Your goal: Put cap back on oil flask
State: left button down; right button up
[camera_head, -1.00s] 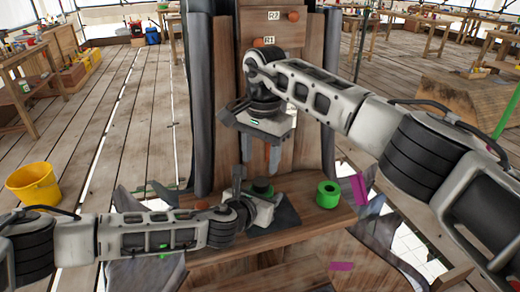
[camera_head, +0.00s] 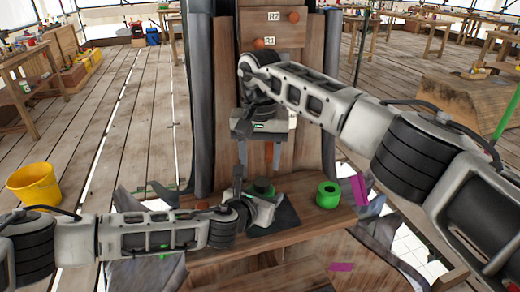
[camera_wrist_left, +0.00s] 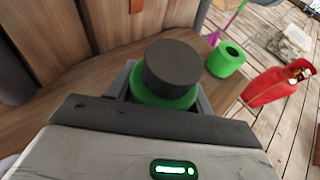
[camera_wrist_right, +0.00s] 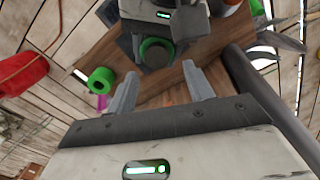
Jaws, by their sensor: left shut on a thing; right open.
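The green oil flask (camera_wrist_left: 160,97) stands upright in my left gripper (camera_head: 258,207), with its fingers around the green body. A dark cylinder (camera_wrist_left: 173,65), apparently the cap, sits on top of it; I cannot tell whether it is fully seated. In the head view the dark top (camera_head: 263,183) shows above the green rim. My right gripper (camera_head: 260,166) is open and empty above the flask, fingers pointing down. In the right wrist view the flask's top (camera_wrist_right: 156,50) lies beyond the spread fingers.
A green cylinder with a hole in its top (camera_head: 328,195) stands on the wooden shelf (camera_head: 318,218), right of the flask. A dark mat (camera_head: 287,216) lies nearby. Wooden panels with R1 and R2 labels (camera_head: 274,16) rise behind.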

aim_at(259, 181)
notch_tip(259, 181, down, 6)
dwell(0.4)
jog(key=c, duration=1)
jog(key=m, duration=0.7)
jog(key=shift+a, duration=0.15)
jog(key=m, duration=0.6)
jog(key=shift+m, duration=0.4)
jog(key=o, duration=1.1)
